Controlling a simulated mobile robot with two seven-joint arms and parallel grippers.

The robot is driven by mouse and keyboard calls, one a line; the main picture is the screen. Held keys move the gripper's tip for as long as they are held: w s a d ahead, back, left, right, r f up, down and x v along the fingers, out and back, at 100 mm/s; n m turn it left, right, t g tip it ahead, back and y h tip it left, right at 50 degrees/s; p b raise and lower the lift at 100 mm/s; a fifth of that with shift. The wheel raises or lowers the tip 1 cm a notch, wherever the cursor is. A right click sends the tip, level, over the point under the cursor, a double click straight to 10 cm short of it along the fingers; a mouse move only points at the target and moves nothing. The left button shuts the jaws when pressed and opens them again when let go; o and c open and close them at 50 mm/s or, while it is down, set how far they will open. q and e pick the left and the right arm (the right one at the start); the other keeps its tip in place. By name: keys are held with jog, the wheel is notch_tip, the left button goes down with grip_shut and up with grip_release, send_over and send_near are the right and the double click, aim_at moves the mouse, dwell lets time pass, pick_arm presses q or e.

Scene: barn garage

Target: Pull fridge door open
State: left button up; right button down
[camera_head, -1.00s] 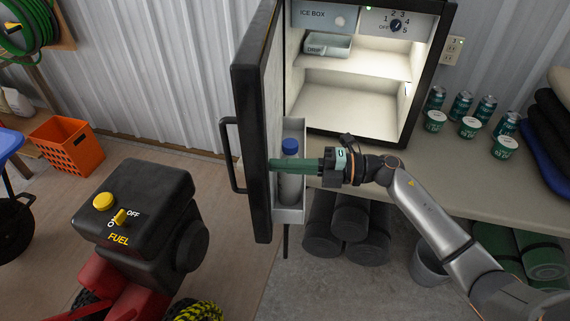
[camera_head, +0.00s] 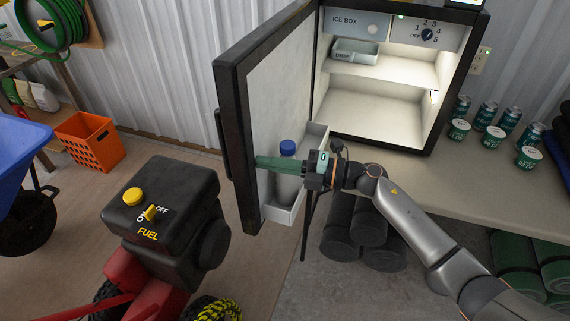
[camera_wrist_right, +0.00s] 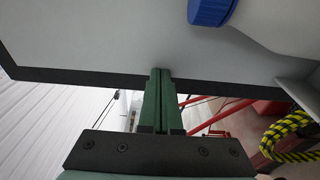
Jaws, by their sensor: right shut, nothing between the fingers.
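The small fridge (camera_head: 385,105) stands on a bench with its black-edged door (camera_head: 232,130) swung open to the left. Its lit inside shows a shelf and a drip tray (camera_head: 357,52). My left gripper is out of view.
A black fuel-powered machine (camera_head: 165,205) stands on the floor left of the door. An orange crate (camera_head: 90,140) and a blue wheelbarrow (camera_head: 20,150) are further left. Cans (camera_head: 487,115) and tubs stand on the bench (camera_head: 440,190). Dark rolls (camera_head: 370,225) lie underneath.

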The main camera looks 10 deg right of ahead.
aim_at(224, 149)
jog(key=w+a+t, duration=0.1)
jog(key=w+a, duration=0.1)
jog(key=a, duration=0.1)
jog(key=w+a+m+t+h+p, duration=0.1)
jog(key=w+a, duration=0.1)
jog(key=a, duration=0.1)
jog(key=w+a+m+t, duration=0.1)
jog(key=w+a, duration=0.1)
jog(key=a, duration=0.2)
jog(key=shift+w+h+p, duration=0.3)
jog(key=shift+w+h, duration=0.05)
jog(key=shift+h, duration=0.05)
jog(key=shift+w+a+r+m+t, duration=0.1)
jog(key=shift+a+r+m+t, duration=0.05)
jog(key=shift+r+m+t, duration=0.15)
